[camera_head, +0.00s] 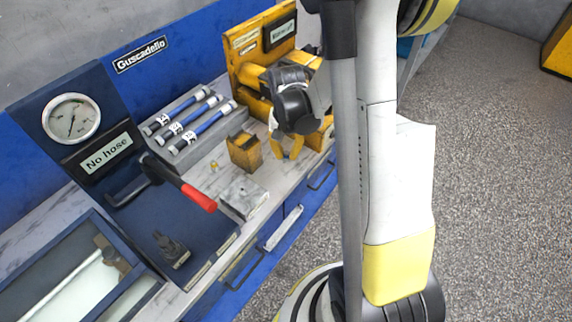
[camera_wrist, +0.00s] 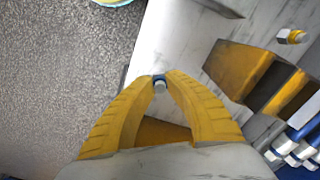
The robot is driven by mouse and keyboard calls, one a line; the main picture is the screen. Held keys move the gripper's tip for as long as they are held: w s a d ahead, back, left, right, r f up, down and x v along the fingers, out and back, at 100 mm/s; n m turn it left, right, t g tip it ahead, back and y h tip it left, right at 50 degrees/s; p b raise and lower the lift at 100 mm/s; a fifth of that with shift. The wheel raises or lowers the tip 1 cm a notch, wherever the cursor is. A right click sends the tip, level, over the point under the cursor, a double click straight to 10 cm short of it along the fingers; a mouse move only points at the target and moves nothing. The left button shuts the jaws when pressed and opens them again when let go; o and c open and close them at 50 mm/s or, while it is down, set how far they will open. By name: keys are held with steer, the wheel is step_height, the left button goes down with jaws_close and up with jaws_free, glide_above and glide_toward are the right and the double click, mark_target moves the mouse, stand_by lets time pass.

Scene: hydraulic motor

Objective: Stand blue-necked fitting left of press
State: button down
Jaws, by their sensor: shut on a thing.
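My gripper (camera_wrist: 160,80) is shut on a small blue-necked fitting (camera_wrist: 160,86), whose pale end shows between the yellow fingertips. In the head view my gripper (camera_head: 286,152) hangs over the worktop near its front edge, right of a yellow block (camera_head: 244,153). The fitting is too small to make out there. Which machine is the press I cannot tell for sure; a dark blue station with a gauge (camera_head: 71,119) and a red-handled lever (camera_head: 198,197) stands at the left, and a yellow machine (camera_head: 246,62) stands at the back, partly behind my arm.
A small brass-coloured fitting (camera_head: 215,167) stands left of the yellow block; it also shows in the wrist view (camera_wrist: 291,36). Several blue hoses (camera_head: 190,124) lie in a grey rack behind. A grey metal block (camera_head: 243,197) sits near the front edge. The worktop between is partly free.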

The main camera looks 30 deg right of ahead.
mark_target(286, 157)
steer(key=shift+a+f+b, duration=0.1)
steer(key=shift+f+b, duration=0.8)
steer(key=shift+f, duration=1.15)
steer(key=shift+f, duration=0.15)
steer(key=c, duration=1.4)
jaws_free()
